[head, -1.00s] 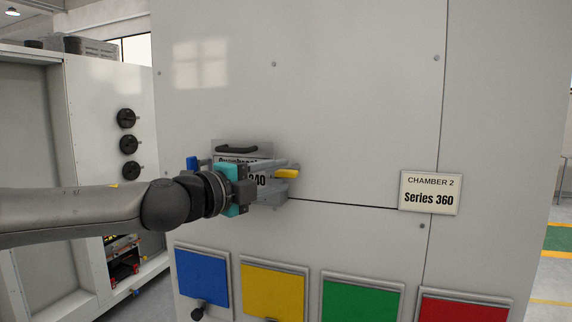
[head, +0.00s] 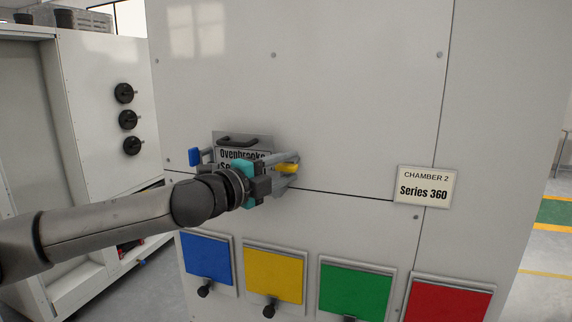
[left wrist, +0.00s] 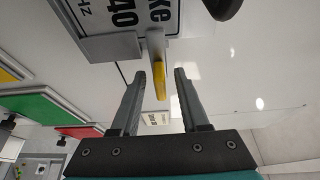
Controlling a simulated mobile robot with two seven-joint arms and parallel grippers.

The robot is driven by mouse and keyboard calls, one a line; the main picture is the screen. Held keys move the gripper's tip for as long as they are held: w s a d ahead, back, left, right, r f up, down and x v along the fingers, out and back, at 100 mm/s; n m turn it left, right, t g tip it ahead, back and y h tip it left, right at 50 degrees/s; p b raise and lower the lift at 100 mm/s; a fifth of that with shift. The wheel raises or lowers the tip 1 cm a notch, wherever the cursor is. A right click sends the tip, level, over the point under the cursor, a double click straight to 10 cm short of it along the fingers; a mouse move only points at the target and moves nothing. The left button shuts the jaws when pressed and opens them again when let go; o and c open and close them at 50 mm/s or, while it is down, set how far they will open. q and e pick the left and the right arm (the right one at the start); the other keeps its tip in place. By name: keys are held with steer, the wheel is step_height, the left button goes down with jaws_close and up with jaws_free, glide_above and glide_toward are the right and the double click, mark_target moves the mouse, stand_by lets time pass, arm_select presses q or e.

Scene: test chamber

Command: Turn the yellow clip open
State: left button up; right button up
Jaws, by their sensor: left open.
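The yellow clip (head: 288,168) sits at the right side of a labelled plate on the white chamber front. In the left wrist view the yellow clip (left wrist: 160,80) lies between the lines of my two fingers, near their tips, with a gap on each side. My left gripper (head: 285,171) is open around the clip's place, fingers pointing at the panel; it also shows in the left wrist view (left wrist: 160,75). I cannot tell how deep the clip is between the fingers. My wrist hides part of the plate. My right gripper is not in view.
A blue clip (head: 194,157) sits at the plate's left side, and a black handle (head: 238,140) above it. Blue (head: 207,258), yellow (head: 274,275), green (head: 354,291) and red (head: 450,300) flaps line the panel below. A Chamber 2 sign (head: 425,187) is at right.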

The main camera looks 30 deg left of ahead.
arm_select(q)
jaws_close()
stand_by(0.3)
stand_by(0.3)
